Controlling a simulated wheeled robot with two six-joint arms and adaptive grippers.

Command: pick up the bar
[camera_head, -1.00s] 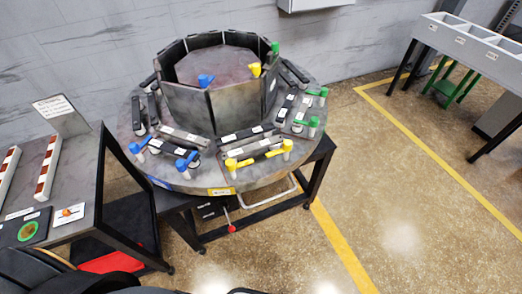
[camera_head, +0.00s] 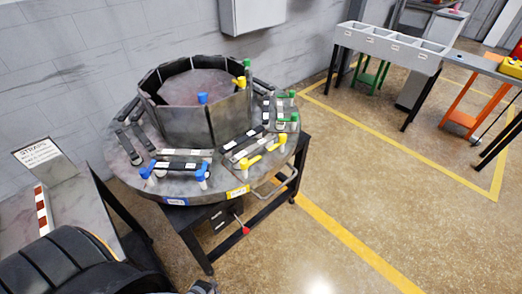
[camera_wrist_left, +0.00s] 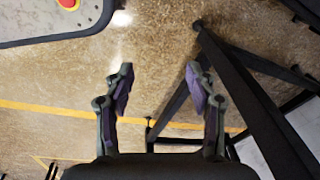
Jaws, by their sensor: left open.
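Several dark and grey bars lie on the round grey table (camera_head: 125,160) in the head view. A pale grey bar (camera_head: 243,149) lies near the yellow-topped posts (camera_head: 253,162). Another grey bar (camera_head: 185,153) and a black bar (camera_head: 178,166) lie by the blue-topped posts (camera_head: 147,173). I cannot tell which bar the task means. My left gripper (camera_wrist_left: 160,75) is open and empty in the left wrist view, above the floor beside dark table legs. No bar shows between its fingers. My right gripper is not in view.
An octagonal dark-panelled ring (camera_head: 170,117) stands on the round table. A side table with a "STRAPS" sign (camera_head: 44,158) and a red-white bar (camera_head: 43,208) is at left. A grey compartment trough (camera_head: 390,47) stands at back right. Floor (camera_head: 400,200) at right is clear.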

